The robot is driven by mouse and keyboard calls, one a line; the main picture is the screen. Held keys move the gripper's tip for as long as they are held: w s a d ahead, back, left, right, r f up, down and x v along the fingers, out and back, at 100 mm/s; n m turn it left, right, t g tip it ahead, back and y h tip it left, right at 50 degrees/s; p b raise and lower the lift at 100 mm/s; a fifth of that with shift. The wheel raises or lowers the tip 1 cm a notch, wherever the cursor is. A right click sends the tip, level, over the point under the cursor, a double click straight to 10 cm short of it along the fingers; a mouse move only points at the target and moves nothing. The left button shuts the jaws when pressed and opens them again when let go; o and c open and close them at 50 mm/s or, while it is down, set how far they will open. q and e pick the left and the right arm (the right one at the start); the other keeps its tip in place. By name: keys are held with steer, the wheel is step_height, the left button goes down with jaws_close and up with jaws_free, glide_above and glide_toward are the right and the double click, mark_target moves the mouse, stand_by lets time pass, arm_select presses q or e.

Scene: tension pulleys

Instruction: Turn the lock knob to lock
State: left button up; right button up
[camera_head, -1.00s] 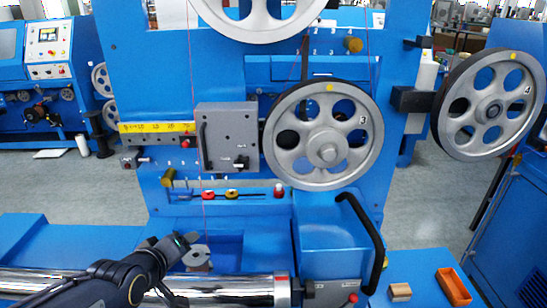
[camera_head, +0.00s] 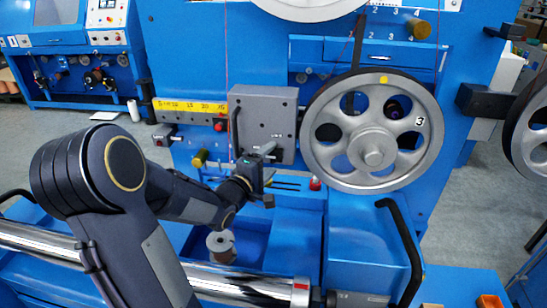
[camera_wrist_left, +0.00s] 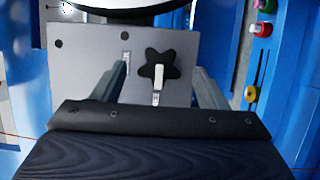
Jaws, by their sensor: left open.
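The lock knob, a black star-shaped knob (camera_wrist_left: 150,66) with a pale bar across it, sits on a grey plate (camera_wrist_left: 85,68) in the left wrist view. My left gripper (camera_wrist_left: 160,67) is open, with one finger on each side of the knob and visible gaps to it. In the head view the left gripper (camera_head: 268,174) is at the lower part of the grey block (camera_head: 264,108). There the knob is largely hidden or hard to tell apart from the gripper. My right gripper is not in view.
A large spoked pulley marked 3 (camera_head: 372,136) stands just right of the grey block. A black curved handle (camera_head: 402,240) rises at lower right. A grey spool (camera_head: 221,246) and a shiny steel roller (camera_head: 238,284) lie below my left arm.

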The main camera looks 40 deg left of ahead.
arm_select(q)
steer(key=shift+w+a, duration=0.1)
steer(key=shift+w, duration=0.8)
steer(key=c, duration=1)
